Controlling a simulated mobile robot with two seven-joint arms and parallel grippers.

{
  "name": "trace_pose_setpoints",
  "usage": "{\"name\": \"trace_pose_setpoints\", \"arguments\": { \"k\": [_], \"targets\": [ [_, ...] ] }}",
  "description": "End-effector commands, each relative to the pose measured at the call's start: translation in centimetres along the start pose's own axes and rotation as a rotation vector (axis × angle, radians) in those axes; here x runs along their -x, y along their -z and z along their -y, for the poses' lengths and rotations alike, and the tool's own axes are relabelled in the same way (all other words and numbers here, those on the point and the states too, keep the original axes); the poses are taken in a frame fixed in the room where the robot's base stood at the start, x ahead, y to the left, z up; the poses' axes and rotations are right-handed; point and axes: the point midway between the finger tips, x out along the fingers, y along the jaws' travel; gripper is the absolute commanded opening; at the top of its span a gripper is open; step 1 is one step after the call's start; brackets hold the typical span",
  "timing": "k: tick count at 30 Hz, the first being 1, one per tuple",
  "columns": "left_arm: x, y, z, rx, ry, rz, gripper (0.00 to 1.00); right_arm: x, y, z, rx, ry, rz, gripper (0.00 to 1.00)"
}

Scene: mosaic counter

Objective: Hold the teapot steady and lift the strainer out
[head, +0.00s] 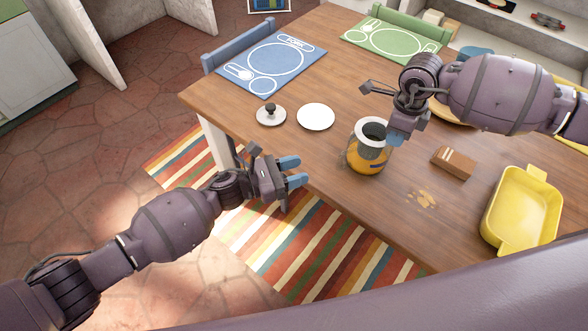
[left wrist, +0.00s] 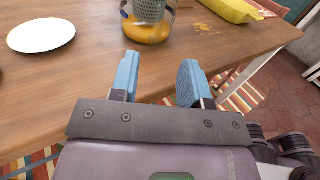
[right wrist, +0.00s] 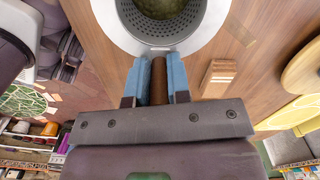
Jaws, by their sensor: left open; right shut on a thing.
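The glass teapot (head: 364,160) with orange tea stands near the front edge of the wooden table. The grey perforated strainer (head: 371,139) sits in its mouth, partly raised or seated; I cannot tell which. My right gripper (head: 397,138) is shut on the strainer's brown handle (right wrist: 159,82), beside the rim, and the strainer (right wrist: 166,25) fills the top of the right wrist view. My left gripper (head: 296,171) is open and empty, left of the teapot at the table's front edge. In the left wrist view the teapot (left wrist: 148,28) is ahead of the blue fingers, apart from them.
A white plate (head: 316,117) and a lid with a dark knob (head: 271,115) lie left of the teapot. A brown block (head: 453,162), spilled crumbs (head: 422,199) and a yellow dish (head: 523,209) are to the right. Blue (head: 271,62) and green (head: 390,40) placemats lie at the back.

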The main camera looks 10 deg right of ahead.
Motion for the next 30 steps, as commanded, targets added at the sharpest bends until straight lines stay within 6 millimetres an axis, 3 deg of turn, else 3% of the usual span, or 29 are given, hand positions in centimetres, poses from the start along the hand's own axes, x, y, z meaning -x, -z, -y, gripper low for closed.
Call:
{"name": "trace_pose_setpoints", "arguments": {
  "k": [21, 30],
  "targets": [
    [-10.1, -0.1, 0.1, 0.002, 0.001, 0.002, 0.42, 0.0, 0.0, 0.0, 0.000, 0.000, 0.001, 0.00],
    [-11.7, -0.1, 0.0, 0.001, 0.000, 0.001, 0.42, 0.0, 0.0, 0.0, 0.000, 0.000, 0.001, 0.00]
  ]
}}
